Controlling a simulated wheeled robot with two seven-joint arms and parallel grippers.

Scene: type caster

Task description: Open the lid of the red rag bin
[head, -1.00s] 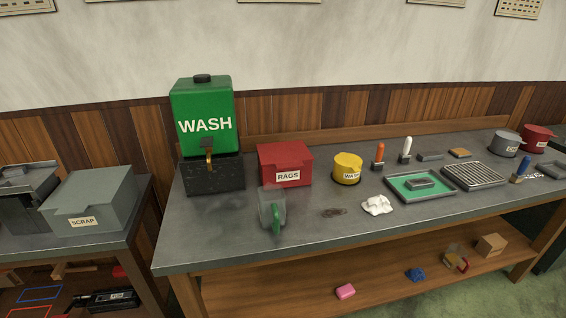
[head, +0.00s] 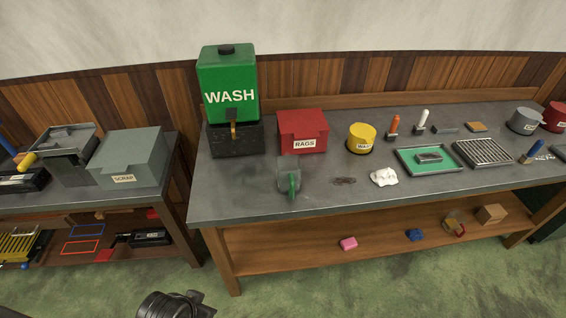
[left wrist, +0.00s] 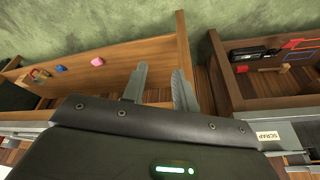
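The red rag bin (head: 303,132) stands on the grey workbench top, against the back, with a white RAGS label on its front. Its lid (head: 301,117) looks shut. My left gripper (left wrist: 160,82) shows in the left wrist view with its two fingers apart and nothing between them. It is away from the bin, which is not in the left wrist view. A dark part of my arm (head: 175,305) shows at the bottom of the head view. My right gripper is not in view.
Left of the bin is a green WASH tank (head: 230,90) on a dark base. A yellow tin (head: 361,139) is to the right. A clear mug with a green handle (head: 291,180) stands in front, near a white rag (head: 384,177). A grey SCRAP bin (head: 130,158) is on the left bench.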

